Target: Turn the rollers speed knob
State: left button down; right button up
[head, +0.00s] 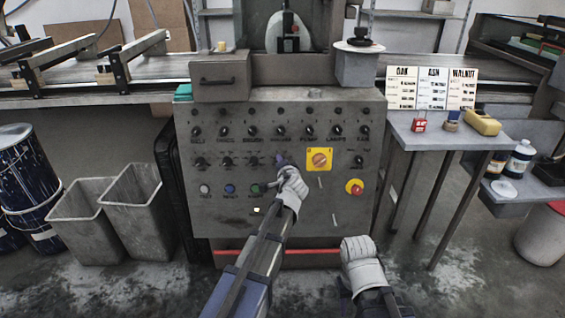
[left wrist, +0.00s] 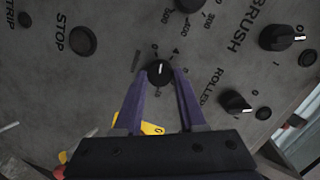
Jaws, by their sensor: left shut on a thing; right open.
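The control panel (head: 215,215) fills the middle of the head view, with two rows of black knobs. In the left wrist view, a black knob (left wrist: 158,72) with a white pointer mark and a printed scale sits between my left gripper's purple fingertips (left wrist: 160,76). It is the lower-row knob beside the label that reads ROLLER, and its mark points up in that view. My left gripper (head: 283,160) is shut on this knob and covers it in the head view. My right gripper (head: 359,242) is low in front of the panel, apart from it; its fingers are hard to make out.
An upper-row knob (left wrist: 235,100) beyond the label and a STOP button (left wrist: 82,40) are near the held knob. A yellow-plated switch (head: 319,160) and an emergency button (head: 354,187) are to the right. A side table (head: 425,127) stands right, grey bins (head: 135,215) left.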

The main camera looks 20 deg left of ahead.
pick_arm(q)
jog(key=shift+s+a+n+h+p, duration=0.1)
jog(key=shift+n+h+p, duration=0.35)
jog(key=shift+n, duration=1.35)
jog(key=shift+c, duration=2.4)
grip_release()
jog(key=p+v, duration=0.2)
jog(key=v, duration=0.5)
jog(key=shift+s+r, duration=0.2)
jog(key=shift+s, duration=0.1)
